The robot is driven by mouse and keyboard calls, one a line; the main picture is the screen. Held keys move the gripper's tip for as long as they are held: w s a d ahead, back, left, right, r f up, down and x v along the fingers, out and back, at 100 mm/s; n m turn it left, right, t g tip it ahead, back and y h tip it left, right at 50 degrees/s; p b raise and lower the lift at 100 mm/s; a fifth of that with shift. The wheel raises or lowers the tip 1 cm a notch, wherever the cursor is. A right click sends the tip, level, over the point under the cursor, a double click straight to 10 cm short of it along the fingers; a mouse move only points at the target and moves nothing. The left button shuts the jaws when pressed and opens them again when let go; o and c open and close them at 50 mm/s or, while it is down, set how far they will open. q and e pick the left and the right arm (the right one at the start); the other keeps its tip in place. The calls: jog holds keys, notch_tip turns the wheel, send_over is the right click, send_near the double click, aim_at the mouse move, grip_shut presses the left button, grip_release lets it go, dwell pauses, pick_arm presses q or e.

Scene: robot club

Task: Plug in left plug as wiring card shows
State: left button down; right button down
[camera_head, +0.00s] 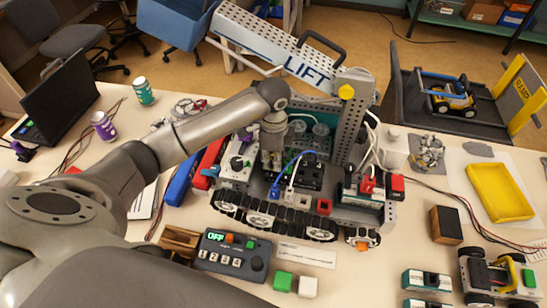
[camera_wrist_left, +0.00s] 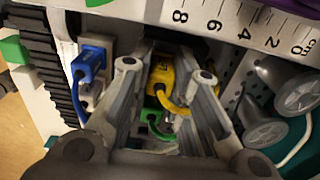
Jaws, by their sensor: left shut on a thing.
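My left gripper (camera_head: 272,158) reaches down into the tracked robot (camera_head: 275,212) from above. In the left wrist view its fingers (camera_wrist_left: 164,76) are on both sides of a yellow plug (camera_wrist_left: 161,74) with a curved yellow cable, and it is shut on it. A green connector (camera_wrist_left: 155,122) shows between the fingers, nearer the wrist. A blue plug (camera_wrist_left: 88,66) with a blue cable is to the left of the fingers, apart from them. I cannot tell whether the yellow plug is seated in a socket. A wiring card cannot be clearly made out. My right gripper is not in view.
The LIFT arm (camera_head: 285,50) and a perforated upright (camera_head: 350,125) rise behind and right of the gripper. A control box (camera_head: 232,254) stands in front of the tracks. A yellow tray (camera_head: 500,190) is at right. Cans, a laptop (camera_head: 65,95) and loose wires are at left.

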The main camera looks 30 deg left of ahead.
pick_arm(q)
jog(key=shift+s+f, duration=0.1)
jog(key=shift+f, duration=0.25)
dwell(0.6)
jog(key=c, duration=1.3)
grip_release()
jog(key=shift+r, duration=0.1)
jog(key=shift+r+p, duration=2.5)
jog(key=shift+r, duration=0.5)
jog(key=shift+f, duration=0.1)
